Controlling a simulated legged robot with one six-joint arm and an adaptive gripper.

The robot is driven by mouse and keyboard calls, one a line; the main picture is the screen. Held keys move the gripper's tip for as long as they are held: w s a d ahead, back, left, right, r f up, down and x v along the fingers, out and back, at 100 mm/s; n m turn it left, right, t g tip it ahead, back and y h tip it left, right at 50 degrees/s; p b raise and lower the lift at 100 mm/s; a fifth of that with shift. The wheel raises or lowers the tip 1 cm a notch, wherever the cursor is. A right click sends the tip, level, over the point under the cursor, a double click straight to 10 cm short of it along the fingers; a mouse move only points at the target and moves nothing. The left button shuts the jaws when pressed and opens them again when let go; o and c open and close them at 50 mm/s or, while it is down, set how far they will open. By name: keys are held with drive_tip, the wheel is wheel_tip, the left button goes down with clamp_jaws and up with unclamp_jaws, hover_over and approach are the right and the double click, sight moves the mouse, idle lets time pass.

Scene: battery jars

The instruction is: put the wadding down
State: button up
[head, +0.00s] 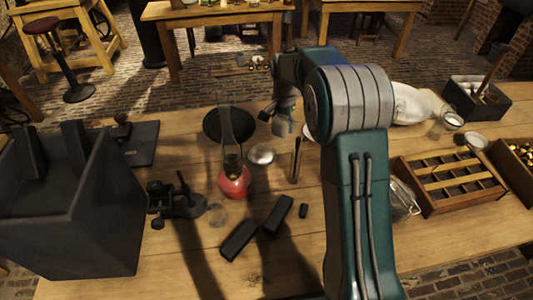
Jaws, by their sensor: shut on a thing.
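My arm rises from the bottom of the head view, bends at the elbow, and its wrist comes down over the table right of the black round plate. My gripper's fingers do not show; they seem to be hidden behind my own arm links, so I cannot see what is between them. A white, rounded, soft-looking bundle, perhaps the wadding (410,104), shows at the back of the table right of my elbow. Its left end is hidden behind my arm. I cannot tell whether it rests on the table or touches anything.
A black round plate (229,125), a red-bottomed glass vessel (234,181), a black clamp (178,198) and black blocks (239,240) occupy the middle. A large dark box (100,215) stands left. A compartmented wooden tray (450,181) and black bin (476,101) are right. Bare wood shows front right.

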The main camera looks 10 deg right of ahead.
drive_tip(key=m, duration=0.2)
drive_tip(key=w+f+m, duration=0.1)
drive_tip(key=m, duration=0.1)
drive_tip(key=w+d+f+m, duration=0.1)
drive_tip(key=shift+f+m, duration=0.2)
drive_tip(key=shift+m, duration=0.2)
